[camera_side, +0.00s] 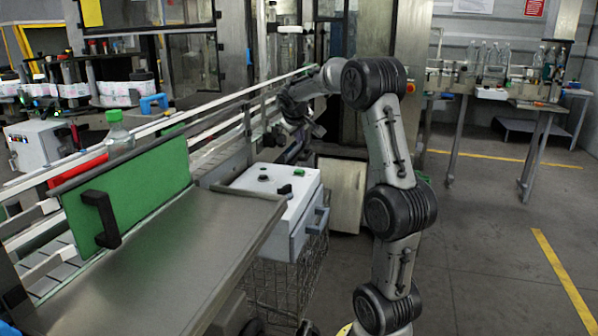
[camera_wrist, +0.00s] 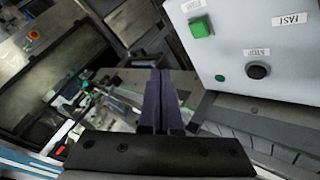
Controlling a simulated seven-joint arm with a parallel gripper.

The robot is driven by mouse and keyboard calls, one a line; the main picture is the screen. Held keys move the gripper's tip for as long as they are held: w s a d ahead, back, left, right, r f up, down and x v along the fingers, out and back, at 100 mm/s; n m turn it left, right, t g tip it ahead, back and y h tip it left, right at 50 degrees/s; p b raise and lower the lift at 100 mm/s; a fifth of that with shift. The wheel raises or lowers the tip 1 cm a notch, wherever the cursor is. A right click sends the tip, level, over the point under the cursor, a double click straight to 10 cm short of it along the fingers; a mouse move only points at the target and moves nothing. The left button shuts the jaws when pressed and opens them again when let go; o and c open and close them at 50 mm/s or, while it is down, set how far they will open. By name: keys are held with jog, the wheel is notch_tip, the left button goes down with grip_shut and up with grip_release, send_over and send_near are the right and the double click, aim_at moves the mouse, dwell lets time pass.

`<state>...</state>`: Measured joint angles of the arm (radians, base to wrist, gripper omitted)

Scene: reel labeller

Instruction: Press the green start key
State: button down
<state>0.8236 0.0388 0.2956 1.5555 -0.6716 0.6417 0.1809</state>
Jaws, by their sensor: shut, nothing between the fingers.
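The green start key (camera_wrist: 201,27) is a raised square button on a pale control panel (camera_wrist: 290,80), in the upper right of the wrist view. In the side view the green key (camera_side: 299,172) shows on top of a white control box (camera_side: 307,205). My gripper (camera_wrist: 161,73) is shut and empty, its two dark fingers together. In the wrist view the fingertips appear left of and below the key, apart from it. In the side view my gripper (camera_side: 296,152) hangs behind the box, partly hard to make out against the conveyor. Its height over the key cannot be told.
A black round stop key (camera_wrist: 258,71) and a small green lamp (camera_wrist: 220,78) share the panel. A conveyor (camera_side: 215,150) runs behind the box. A green plate with a black handle (camera_side: 102,218) stands left. A red button (camera_wrist: 34,35) shows at far left.

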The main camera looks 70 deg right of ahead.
aim_at(299, 172)
jog(key=shift+f, duration=3.55)
jog(key=shift+f, duration=0.2)
jog(key=shift+f, duration=0.25)
